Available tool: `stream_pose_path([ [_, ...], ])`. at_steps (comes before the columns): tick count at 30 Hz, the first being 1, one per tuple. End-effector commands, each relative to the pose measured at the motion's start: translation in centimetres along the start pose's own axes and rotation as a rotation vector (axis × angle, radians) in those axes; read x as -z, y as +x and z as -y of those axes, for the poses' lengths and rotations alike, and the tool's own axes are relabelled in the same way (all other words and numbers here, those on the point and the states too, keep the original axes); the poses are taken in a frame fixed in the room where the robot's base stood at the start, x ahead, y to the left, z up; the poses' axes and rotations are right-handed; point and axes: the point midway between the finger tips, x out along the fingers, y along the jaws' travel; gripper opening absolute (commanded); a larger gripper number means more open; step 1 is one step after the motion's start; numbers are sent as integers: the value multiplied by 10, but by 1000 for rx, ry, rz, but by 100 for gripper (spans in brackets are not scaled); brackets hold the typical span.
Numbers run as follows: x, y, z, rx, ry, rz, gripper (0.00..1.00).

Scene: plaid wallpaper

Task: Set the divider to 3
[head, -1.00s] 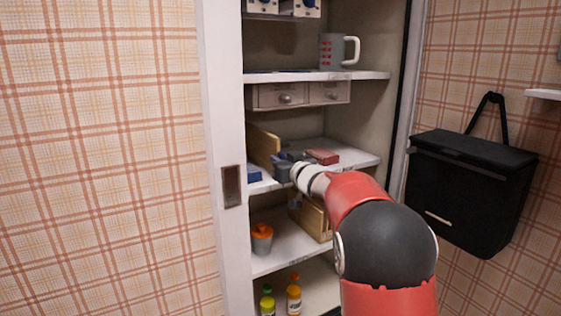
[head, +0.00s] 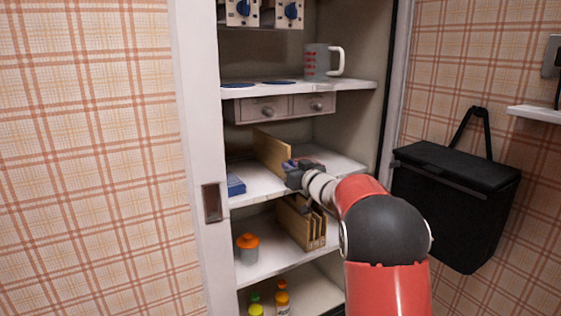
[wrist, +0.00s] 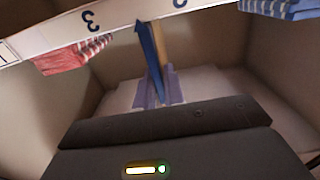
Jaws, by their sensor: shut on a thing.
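The divider (head: 270,150) is an upright tan board on the middle shelf of the cupboard. In the wrist view the divider (wrist: 159,45) shows with a blue arrow-shaped pointer on its end. My gripper (head: 290,168) is at the divider's front end; in the wrist view its purple pads (wrist: 158,88) are shut on it from both sides. A white strip (wrist: 50,35) with numbers crosses the wrist view upside down. The arrow tip is on the strip just right of a 3 (wrist: 93,20); another number at the top edge is cut off.
A folded blue cloth (head: 236,185) lies left of the divider, and a striped red cloth (wrist: 62,57) shows on its other side. Below are a wooden rack (head: 300,222) and an orange-lidded jar (head: 247,247).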

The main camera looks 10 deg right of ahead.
Motion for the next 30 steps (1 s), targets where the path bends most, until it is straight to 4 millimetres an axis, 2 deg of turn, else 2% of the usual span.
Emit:
stream_pose_path([
  [1, 6, 0, -11, -3, 0, 2, 0],
  [6, 4, 0, -32, -1, 1, 0, 0],
  [17, 1, -1, -38, -3, 0, -3, 0],
  [18, 2, -1, -38, -3, 0, -3, 12],
  [22, 2, -1, -38, -3, 0, -3, 29],
  [30, 1, -1, -37, 0, 0, -1, 31],
])
